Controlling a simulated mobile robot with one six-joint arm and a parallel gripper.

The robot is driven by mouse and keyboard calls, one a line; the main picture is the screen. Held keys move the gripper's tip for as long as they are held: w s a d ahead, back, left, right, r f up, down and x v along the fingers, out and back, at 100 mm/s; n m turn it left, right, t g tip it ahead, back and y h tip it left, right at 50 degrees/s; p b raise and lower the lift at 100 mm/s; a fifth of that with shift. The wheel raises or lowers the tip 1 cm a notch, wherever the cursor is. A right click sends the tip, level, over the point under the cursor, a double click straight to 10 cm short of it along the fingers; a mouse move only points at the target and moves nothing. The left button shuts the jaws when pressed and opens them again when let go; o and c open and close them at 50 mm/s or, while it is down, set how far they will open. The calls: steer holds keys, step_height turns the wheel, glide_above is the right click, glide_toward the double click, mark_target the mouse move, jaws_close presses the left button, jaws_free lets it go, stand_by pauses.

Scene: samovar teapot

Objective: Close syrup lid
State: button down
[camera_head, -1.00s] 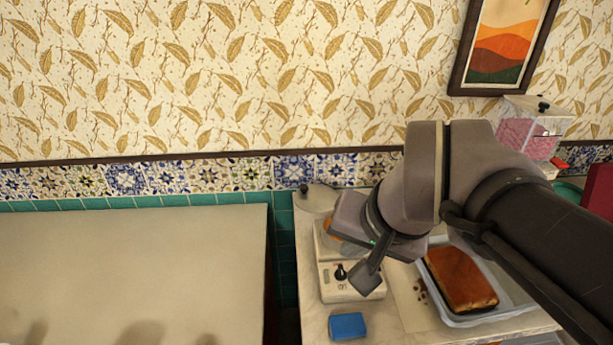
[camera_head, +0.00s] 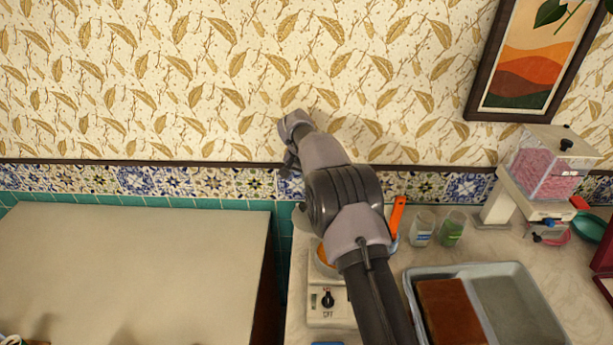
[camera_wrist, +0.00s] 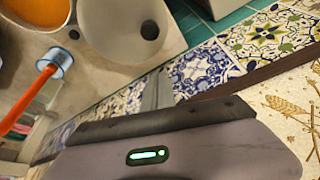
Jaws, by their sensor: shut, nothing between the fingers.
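The syrup warmer (camera_head: 328,300) is a white box with a dial on the counter. Orange syrup (camera_head: 322,258) shows in its open top, partly behind my arm. In the wrist view the syrup (camera_wrist: 35,14) is at the upper left. The grey round lid (camera_wrist: 100,28), with a dark round spot on it, stands open beside the syrup. In the head view the lid is mostly hidden by my arm. My gripper (camera_head: 290,165) is shut and empty, raised near the tiled wall beyond the warmer. Its fingertips (camera_wrist: 156,88) show just below the lid in the wrist view.
An orange-handled utensil (camera_head: 398,215) and two glasses (camera_head: 436,228) stand right of the warmer. A tray (camera_head: 480,270) with brown cake is at the front right. A pink-filled dispenser (camera_head: 545,170) stands farther right. The tiled wall (camera_head: 240,183) is close behind.

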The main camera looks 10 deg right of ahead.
steer(key=s+f, duration=0.1)
steer(key=s+a+f+b, duration=0.1)
steer(key=f, duration=0.1)
steer(key=shift+a+f+b, duration=0.2)
steer(key=shift+f+b, duration=0.05)
steer(key=shift+b, duration=0.05)
steer(key=shift+s+a, duration=0.1)
steer(key=shift+s, duration=0.1)
steer(key=shift+s+f, duration=0.1)
